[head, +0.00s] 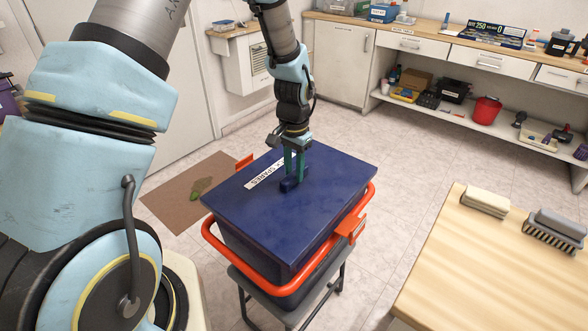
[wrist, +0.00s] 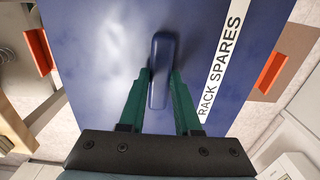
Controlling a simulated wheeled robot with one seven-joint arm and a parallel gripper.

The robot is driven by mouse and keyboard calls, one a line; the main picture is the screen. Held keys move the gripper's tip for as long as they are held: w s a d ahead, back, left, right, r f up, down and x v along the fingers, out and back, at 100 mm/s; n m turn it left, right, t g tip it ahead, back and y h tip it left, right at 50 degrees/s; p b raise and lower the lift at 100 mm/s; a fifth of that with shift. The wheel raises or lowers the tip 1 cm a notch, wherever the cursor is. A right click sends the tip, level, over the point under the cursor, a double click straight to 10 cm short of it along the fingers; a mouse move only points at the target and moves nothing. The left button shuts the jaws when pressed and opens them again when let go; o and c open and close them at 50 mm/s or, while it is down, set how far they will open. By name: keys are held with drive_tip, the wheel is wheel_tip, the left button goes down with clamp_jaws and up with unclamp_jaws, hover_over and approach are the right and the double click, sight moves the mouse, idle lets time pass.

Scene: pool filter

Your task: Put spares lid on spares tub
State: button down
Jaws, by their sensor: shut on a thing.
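The spares lid (head: 270,212) is a flat dark blue lid with a raised handle and a white label. In the wrist view the lid (wrist: 110,50) fills the middle and its label reads RACK SPARES. My gripper (head: 294,172) comes down from above and is shut on the lid's handle; its green fingers (wrist: 160,90) stand on either side of the handle. The spares tub (head: 262,268) is dark, with an orange rim bar and orange clips, and stands under the lid on a grey stand. The lid lies over the tub's opening; I cannot tell whether it is fully seated.
A brown mat (head: 195,190) lies on the floor behind the tub. A counter with drawers (head: 420,45) and a red bucket (head: 486,109) are at the back. Tiled floor between is clear.

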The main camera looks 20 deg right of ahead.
sight(294, 173)
drive_tip(key=shift+f, duration=0.1)
idle(0.3)
drive_tip(key=c, duration=0.5)
unclamp_jaws()
wheel_tip(294, 173, up, 11)
drive_tip(key=shift+f+b, duration=0.1)
drive_tip(key=shift+b, duration=1)
drive_tip(key=s+a+r+n, duration=0.1)
drive_tip(key=a+n, duration=0.2)
drive_tip(key=a, duration=0.7)
drive_tip(key=s+a+n+t, duration=0.1)
drive_tip(key=a+n, duration=0.3)
drive_tip(key=a, duration=0.6)
drive_tip(key=s+a+r+n, duration=0.1)
drive_tip(key=a+n, duration=0.3)
drive_tip(key=a, duration=0.6)
drive_tip(key=shift+s+r+t, duration=0.3)
drive_tip(key=shift+s+r, duration=0.05)
drive_tip(key=shift+s, duration=0.15)
